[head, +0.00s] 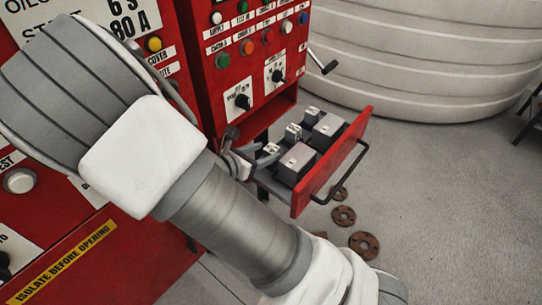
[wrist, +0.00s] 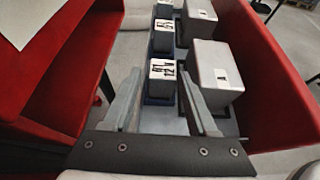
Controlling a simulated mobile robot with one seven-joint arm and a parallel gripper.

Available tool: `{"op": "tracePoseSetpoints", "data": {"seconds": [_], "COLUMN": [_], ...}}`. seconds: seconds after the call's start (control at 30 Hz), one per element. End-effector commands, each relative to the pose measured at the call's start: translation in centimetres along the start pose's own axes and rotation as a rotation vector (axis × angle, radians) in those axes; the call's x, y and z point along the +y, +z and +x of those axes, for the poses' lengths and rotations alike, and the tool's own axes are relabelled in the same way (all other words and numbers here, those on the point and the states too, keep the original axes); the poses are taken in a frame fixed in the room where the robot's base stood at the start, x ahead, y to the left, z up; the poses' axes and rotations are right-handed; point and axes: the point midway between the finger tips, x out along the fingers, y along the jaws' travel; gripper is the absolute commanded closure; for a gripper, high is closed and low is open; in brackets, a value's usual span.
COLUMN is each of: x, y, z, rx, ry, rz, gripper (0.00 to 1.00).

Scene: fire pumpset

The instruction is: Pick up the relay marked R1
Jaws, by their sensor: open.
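Small white-topped relays (wrist: 161,72) stand in a row in an open red drawer (head: 338,160). Their printed labels are turned and too small for me to tell which one is R1. In the wrist view, my gripper (wrist: 161,74) is open, with one finger on each side of the nearest small relay in the picture. I cannot tell how far the fingertips are above or short of it, and nothing is held. The row also shows in the head view (head: 293,132), where my arm hides most of the gripper.
Larger grey boxes (wrist: 216,72) stand beside the row, close to my right finger and the red drawer front. A red panel with buttons and switches (head: 257,50) rises behind the drawer. Rusty flanges (head: 364,245) lie on the floor by a large white tank (head: 420,60).

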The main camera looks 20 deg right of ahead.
Motion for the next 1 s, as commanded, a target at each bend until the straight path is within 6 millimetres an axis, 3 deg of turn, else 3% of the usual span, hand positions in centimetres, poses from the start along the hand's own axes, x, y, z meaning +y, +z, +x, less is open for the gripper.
{"op": "tracePoseSetpoints", "data": {"seconds": [0.17, 0.5, 0.77, 0.87, 1.0], "x": [-0.1, -0.3, -0.3, -0.3, -0.3], "y": [-0.1, 0.0, 0.2, 0.2, 0.2], "z": [1.3, 5.8, 6.2, 6.1, 6.1], "rx": [0.0, 0.0, 0.001, 0.001, 0.001], "ry": [-0.001, -0.001, 0.001, 0.001, 0.001], "rz": [0.001, 0.002, 0.002, 0.002, 0.002], "gripper": [0.41, 0.41, 0.41, 0.54, 0.79]}}
